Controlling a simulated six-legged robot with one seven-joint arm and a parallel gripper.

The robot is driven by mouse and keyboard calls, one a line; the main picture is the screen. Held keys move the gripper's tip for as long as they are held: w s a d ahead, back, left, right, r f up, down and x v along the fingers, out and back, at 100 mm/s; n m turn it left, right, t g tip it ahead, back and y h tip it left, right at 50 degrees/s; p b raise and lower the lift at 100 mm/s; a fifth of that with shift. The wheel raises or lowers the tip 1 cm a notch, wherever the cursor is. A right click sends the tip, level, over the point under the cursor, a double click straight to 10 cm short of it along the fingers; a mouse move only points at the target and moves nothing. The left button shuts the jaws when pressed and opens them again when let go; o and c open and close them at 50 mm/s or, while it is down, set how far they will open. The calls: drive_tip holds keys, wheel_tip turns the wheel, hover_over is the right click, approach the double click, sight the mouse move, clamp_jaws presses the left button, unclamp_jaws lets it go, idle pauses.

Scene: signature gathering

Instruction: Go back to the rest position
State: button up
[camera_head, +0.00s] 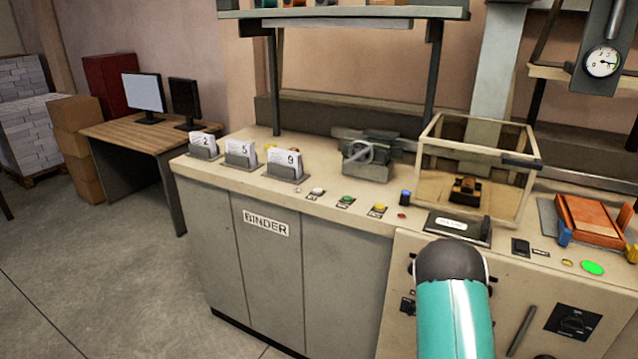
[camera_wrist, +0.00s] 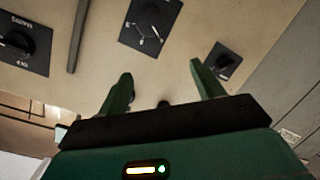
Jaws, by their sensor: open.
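My gripper (camera_wrist: 160,90) shows in the wrist view with its two green fingers spread apart and nothing between them. Beyond the fingers is the front panel (camera_wrist: 190,50) of the binder bench, with black rotary knobs on dark plates. One knob (camera_wrist: 152,20) lies beyond the gap between the fingers, and another (camera_wrist: 222,60) lies near the right finger. I cannot tell how far the fingertips are from the panel. In the head view my teal arm link with its dark rounded joint rises in front of the bench; the gripper itself is hidden there.
The binder bench (camera_head: 265,262) fills the middle and right. On it stand numbered card holders (camera_head: 240,153), a vise-like device (camera_head: 367,158), a clear-sided box (camera_head: 475,175) and an orange press (camera_head: 590,220). A wooden desk (camera_head: 130,128) stands back left. The floor (camera_head: 90,270) at left is clear.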

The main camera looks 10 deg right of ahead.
drive_tip(key=w+a+r+m+g+y, duration=0.25)
drive_tip(key=w+a+r, duration=0.35)
drive_tip(key=r, duration=0.4)
drive_tip(key=s+a+r+y, duration=0.3)
drive_tip(key=a+r+y, duration=0.1)
drive_tip(key=a+r, duration=0.65)
drive_tip(key=s+a+r+g, duration=0.1)
drive_tip(key=s+a+r, duration=0.2)
drive_tip(key=s, duration=0.4)
drive_tip(key=s+a+r+n+g+y, duration=0.1)
drive_tip(key=s+a+r+g, duration=0.1)
drive_tip(key=s+a+r, duration=0.2)
drive_tip(key=s+a+r+g+y, duration=0.1)
drive_tip(key=s+a+r, duration=0.3)
drive_tip(key=s, duration=0.6)
drive_tip(key=shift+a+r+g, duration=0.2)
drive_tip(key=shift+r+g, duration=0.25)
drive_tip(key=shift+r, duration=0.5)
drive_tip(key=shift+s, duration=0.15)
